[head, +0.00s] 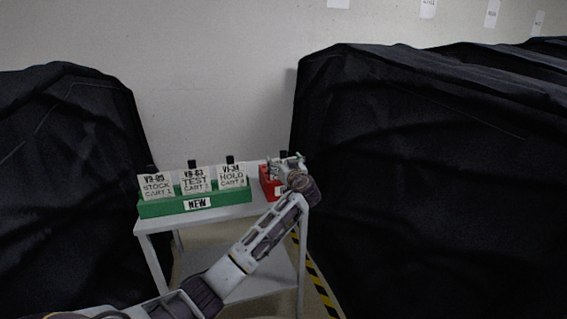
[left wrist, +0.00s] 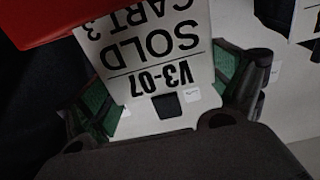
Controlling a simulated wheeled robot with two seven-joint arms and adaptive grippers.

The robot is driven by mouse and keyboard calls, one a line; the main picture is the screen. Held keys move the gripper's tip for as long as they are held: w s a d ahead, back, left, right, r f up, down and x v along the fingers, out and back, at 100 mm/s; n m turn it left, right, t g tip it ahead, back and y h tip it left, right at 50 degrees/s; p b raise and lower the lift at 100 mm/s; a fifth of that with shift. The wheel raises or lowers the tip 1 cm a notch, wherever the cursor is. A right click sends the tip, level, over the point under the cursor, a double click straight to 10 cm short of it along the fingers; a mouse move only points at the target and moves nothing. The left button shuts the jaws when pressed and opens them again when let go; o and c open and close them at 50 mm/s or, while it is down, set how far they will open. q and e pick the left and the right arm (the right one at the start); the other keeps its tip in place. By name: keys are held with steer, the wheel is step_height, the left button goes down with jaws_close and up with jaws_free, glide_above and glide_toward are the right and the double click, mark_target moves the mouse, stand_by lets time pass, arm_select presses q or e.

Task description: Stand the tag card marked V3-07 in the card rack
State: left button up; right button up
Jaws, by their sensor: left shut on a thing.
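The tag card V3-07 (left wrist: 150,48), white with black print "SOLD CART 3", appears upside down in the left wrist view. My left gripper (head: 284,168) is shut on it by its black-tabbed end, and green finger pads show on both sides of the card. A red rack (head: 266,184) stands on the cart at the right end, partly hidden by my gripper. In the left wrist view the red rack (left wrist: 45,18) overlaps a corner of the card's far end. I cannot tell whether the card sits in a slot. My right gripper is not in view.
A green rack (head: 158,209) labelled "NEW" holds three upright cards: STOCK (head: 156,187), TEST (head: 195,181) and HOLD (head: 232,177). It stands left of the red rack on a grey cart (head: 225,212). Black covered carts (head: 70,180) (head: 430,180) flank it closely.

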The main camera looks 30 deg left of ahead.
arm_select(q)
steer(key=o, duration=0.6)
steer(key=shift+c, duration=0.2)
steer(key=shift+d, duration=0.15)
steer(key=v, duration=1.1)
steer(key=shift+s+d, duration=0.25)
steer(key=shift+s, duration=0.05)
stand_by(0.7)
